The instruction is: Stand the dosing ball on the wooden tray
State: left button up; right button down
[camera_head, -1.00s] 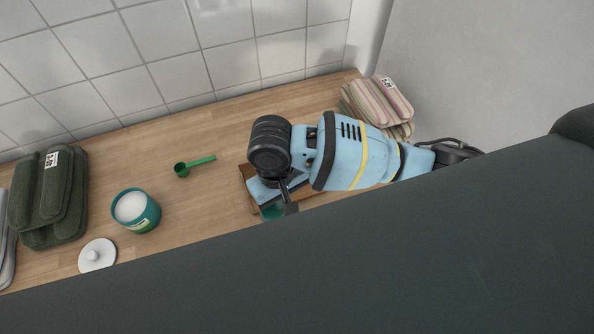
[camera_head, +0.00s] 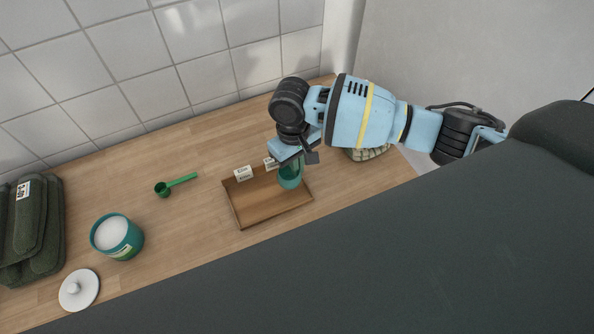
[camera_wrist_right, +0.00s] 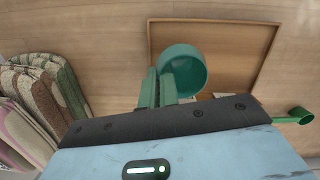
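The dosing ball (camera_head: 290,179) is a translucent green cup at the right end of the wooden tray (camera_head: 262,209). My right gripper (camera_head: 297,162) is above it, with its fingers closed at the ball's side. In the right wrist view the ball (camera_wrist_right: 190,65) shows its round open mouth, and my right gripper's fingers (camera_wrist_right: 166,88) meet its wall. The ball overlaps the tray (camera_wrist_right: 235,40) there; I cannot tell whether it touches the tray floor. My left gripper is not in view.
Two small label cards (camera_head: 243,173) stand at the tray's back edge. A green scoop (camera_head: 175,185), a green tub of white powder (camera_head: 117,237) and a white lid (camera_head: 79,289) lie to the left. Folded dark green towels (camera_head: 33,230) are far left. Striped towels (camera_head: 368,154) are behind my right arm.

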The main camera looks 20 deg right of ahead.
notch_tip(320, 180, down, 3)
jog(key=shift+f, duration=0.15)
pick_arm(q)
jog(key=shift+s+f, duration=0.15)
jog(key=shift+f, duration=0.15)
pick_arm(e)
jog(key=shift+f, duration=0.2)
jog(key=c, duration=1.7)
grip_release()
jog(key=shift+r, duration=0.15)
jog(key=r, duration=0.7)
jog(key=w+r+p, duration=0.1)
jog(key=r, duration=0.3)
jog(key=shift+a, duration=0.15)
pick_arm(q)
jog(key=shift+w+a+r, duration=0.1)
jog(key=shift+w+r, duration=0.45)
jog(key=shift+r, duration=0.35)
pick_arm(e)
jog(key=shift+w+r, duration=0.1)
jog(key=shift+r, duration=0.4)
